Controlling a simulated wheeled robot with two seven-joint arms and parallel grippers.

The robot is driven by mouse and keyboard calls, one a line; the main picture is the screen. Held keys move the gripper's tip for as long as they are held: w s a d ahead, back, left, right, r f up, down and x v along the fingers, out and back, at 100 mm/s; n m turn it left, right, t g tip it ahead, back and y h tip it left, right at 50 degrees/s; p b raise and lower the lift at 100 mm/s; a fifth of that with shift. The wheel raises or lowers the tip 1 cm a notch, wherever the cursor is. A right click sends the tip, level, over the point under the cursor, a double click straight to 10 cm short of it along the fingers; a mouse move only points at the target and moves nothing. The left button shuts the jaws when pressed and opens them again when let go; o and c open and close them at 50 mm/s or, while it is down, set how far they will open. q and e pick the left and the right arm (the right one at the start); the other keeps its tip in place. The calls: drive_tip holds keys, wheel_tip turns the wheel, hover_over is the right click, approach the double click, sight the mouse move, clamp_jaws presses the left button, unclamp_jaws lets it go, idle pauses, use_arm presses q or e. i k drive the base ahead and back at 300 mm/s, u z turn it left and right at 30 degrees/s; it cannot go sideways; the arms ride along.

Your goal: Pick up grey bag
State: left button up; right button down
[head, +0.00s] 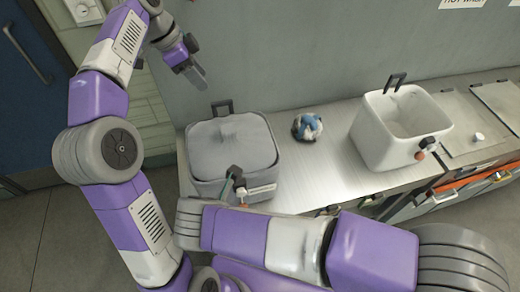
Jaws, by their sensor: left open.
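The grey bag (233,150) is a boxy grey container on the counter, left of centre. A flat grey top with a raised middle covers its opening. It has a black handle at the back and a dark handle with a white strip at its front. My left gripper (190,68) is open and empty, raised above and to the left of the bag, clear of it. My right gripper does not show; a purple and white arm crosses the bottom of the view, just in front of the bag.
An open white container (403,127) with black handles stands farther right. A grey wall rises behind the counter. A blue door (30,90) is at far left.

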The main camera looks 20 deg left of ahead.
sight(246, 141)
drive_tip(key=k, duration=1.5)
